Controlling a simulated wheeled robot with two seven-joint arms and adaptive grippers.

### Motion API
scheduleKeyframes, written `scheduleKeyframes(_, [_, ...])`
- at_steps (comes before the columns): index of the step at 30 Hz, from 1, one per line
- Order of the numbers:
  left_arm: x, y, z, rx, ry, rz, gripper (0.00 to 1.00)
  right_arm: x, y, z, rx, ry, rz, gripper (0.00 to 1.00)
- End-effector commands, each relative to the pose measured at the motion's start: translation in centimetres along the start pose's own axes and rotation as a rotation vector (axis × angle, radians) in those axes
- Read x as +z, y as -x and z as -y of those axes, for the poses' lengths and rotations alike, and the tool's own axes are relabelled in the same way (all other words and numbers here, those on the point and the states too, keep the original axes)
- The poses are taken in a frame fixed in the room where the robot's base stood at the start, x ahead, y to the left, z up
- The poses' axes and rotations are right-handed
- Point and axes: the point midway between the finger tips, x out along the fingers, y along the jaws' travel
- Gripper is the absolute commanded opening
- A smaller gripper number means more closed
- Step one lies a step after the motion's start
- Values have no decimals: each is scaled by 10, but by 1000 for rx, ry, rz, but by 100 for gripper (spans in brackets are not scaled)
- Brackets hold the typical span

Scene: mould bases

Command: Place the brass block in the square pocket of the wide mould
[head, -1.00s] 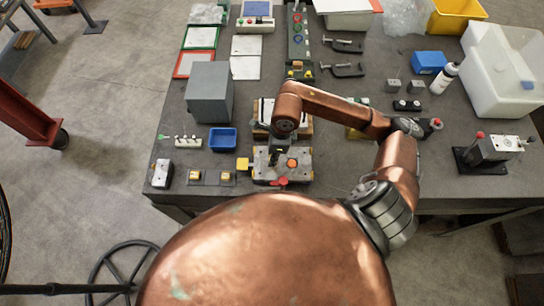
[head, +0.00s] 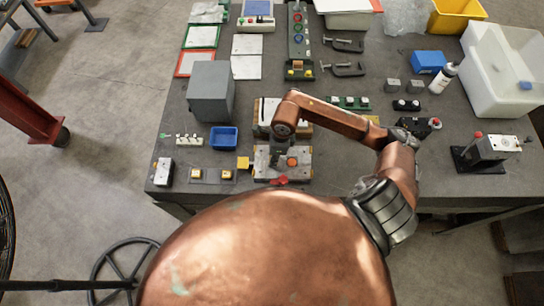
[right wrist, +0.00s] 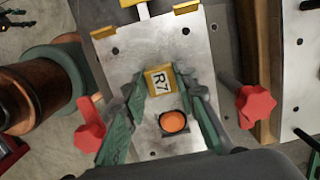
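The brass block (right wrist: 161,80), marked R7, sits between the fingertips of my right gripper (right wrist: 162,82) in the right wrist view. The fingers look closed against its two sides. The block is over the metal plate of the wide mould (right wrist: 125,62), near a round orange piece (right wrist: 174,121) set in the plate. I cannot tell whether the block is in the square pocket or just above it; the block hides what is under it. In the head view the wide mould (head: 262,172) lies at the table's front, with my right wrist over it. My left gripper is out of view.
Red star knobs (right wrist: 257,105) and (right wrist: 90,125) stand at the mould's sides. Left of the mould are a blue tray (head: 223,138), a grey box (head: 210,90) and small yellow-topped pieces (head: 226,175).

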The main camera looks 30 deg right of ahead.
Motion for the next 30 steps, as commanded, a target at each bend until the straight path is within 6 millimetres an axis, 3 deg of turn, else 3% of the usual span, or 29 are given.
scheduleKeyframes(6, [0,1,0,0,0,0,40,0,1,0,0,0,0,42])
scheduleKeyframes(17, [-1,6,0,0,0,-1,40,1,5,0,0,0,0,42])
scheduleKeyframes(20, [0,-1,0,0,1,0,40,1,17,2,-4,2,1,42])
scheduleKeyframes(30, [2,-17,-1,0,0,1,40,1,87,2,-6,1,1,42])
